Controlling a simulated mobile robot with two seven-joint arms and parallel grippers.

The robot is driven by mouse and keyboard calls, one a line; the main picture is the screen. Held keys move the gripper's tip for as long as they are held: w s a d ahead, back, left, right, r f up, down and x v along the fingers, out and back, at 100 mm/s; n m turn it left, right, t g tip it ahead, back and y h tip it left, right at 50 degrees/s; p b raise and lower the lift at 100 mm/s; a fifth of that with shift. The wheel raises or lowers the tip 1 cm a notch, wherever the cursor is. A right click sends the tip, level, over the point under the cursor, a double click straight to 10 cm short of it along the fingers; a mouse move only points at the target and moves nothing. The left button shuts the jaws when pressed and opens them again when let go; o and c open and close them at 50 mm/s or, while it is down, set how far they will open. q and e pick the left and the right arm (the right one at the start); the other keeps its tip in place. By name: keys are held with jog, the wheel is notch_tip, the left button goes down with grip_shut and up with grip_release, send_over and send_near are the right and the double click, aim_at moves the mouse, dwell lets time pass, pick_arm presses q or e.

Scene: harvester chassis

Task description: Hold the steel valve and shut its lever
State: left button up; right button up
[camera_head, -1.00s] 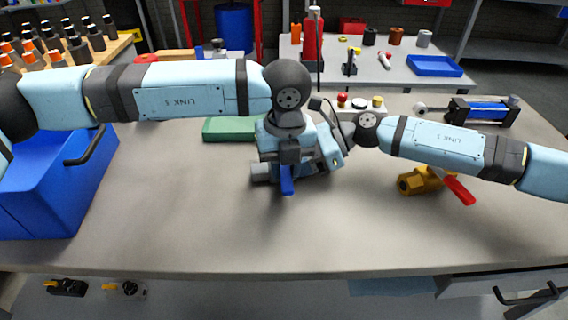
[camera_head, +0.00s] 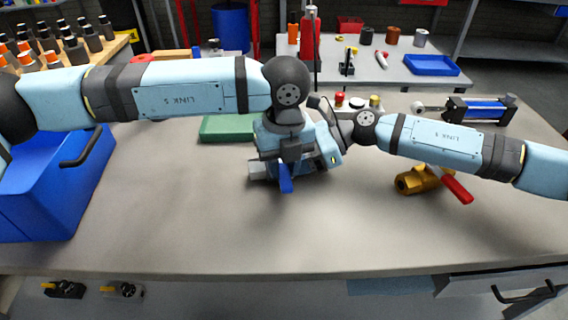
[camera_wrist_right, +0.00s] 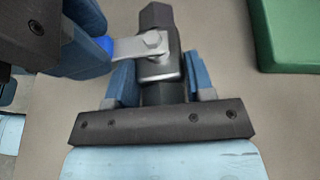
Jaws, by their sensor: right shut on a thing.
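The steel valve (camera_head: 257,170) is by the middle of the bench, mostly hidden by my grippers in the head view. Its blue lever (camera_head: 286,183) points toward the near edge. In the right wrist view, the dark valve body (camera_wrist_right: 160,60) sits between the fingers of my right gripper (camera_wrist_right: 160,92), which is shut on it. The lever's metal plate runs left from the bolt to its blue grip (camera_wrist_right: 124,47). My left gripper (camera_head: 289,157) is at the lever; its blue fingers (camera_wrist_right: 85,45) partly cover the grip. Whether they are shut on it is unclear.
A brass valve with a red lever (camera_head: 418,180) lies to the right. A blue bin (camera_head: 50,190) stands at the left, a blue cylinder (camera_head: 478,108) at the back right. The front of the bench is clear.

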aim_at(285, 168)
pick_arm(q)
jog(key=shift+o, duration=1)
notch_tip(285, 168, up, 11)
jog(key=shift+d+f, duration=0.2)
jog(key=shift+d, duration=0.1)
pick_arm(e)
jog(key=shift+s+a+f, duration=0.2)
jog(key=shift+s+a, duration=0.05)
jog(key=shift+s, duration=0.05)
jog(key=shift+r, duration=0.1)
pick_arm(q)
jog(key=shift+a+r, duration=0.15)
jog(key=shift+r, duration=0.45)
pick_arm(e)
jog(key=shift+w, duration=0.1)
jog(key=o, duration=1.4)
jog(key=shift+c, duration=0.2)
